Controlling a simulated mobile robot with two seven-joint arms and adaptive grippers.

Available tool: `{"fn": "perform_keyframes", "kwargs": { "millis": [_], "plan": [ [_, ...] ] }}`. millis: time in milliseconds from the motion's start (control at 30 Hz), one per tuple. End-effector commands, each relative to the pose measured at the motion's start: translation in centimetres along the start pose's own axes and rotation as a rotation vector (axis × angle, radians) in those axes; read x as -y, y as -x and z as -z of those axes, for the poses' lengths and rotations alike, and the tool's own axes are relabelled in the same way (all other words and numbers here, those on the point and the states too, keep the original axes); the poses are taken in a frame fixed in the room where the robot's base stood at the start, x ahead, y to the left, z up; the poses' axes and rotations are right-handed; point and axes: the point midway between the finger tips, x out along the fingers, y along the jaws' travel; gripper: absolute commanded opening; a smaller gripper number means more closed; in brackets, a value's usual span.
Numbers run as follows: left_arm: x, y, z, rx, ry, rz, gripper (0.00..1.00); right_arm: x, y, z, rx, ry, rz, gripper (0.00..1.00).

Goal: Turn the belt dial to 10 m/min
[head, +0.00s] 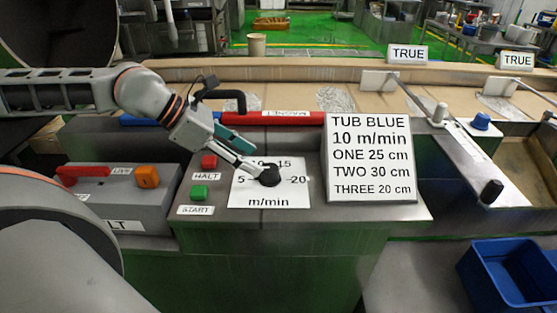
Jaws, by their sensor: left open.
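The belt dial is a black round knob (269,177) on a white scale plate (262,201) marked in m/min, with 5, 10, 15 and 20 around it. My left gripper (254,170) is open with its fingertips at the knob's upper left side. The fingers partly cover the 10 mark. I cannot tell whether they touch the knob or which way its pointer faces. A white sign (369,158) right of the dial reads TUB BLUE, 10 m/min and several lengths. My right gripper is not in view.
A red HALT button (209,161) and green START button (199,192) sit left of the dial. A red MAGNET bar (290,118) lies behind it. A grey box (120,205) with a red lever stands at left. A blue tub (510,275) is at lower right.

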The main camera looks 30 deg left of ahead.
Motion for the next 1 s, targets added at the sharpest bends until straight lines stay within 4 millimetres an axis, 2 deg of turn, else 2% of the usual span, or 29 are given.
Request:
{"fn": "perform_keyframes", "kwargs": {
  "millis": [167,433,1000],
  "plan": [
    [-0.3,-0.1,0.3,-0.015,-0.012,-0.013,0.49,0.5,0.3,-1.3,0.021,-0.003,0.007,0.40],
    [-0.3,-2.7,0.3,-0.010,-0.006,-0.012,0.49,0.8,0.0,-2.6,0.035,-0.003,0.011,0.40],
    [-0.5,-7.1,0.2,-0.011,-0.007,-0.015,0.49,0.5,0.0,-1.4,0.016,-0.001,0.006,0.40]
  ]
}}
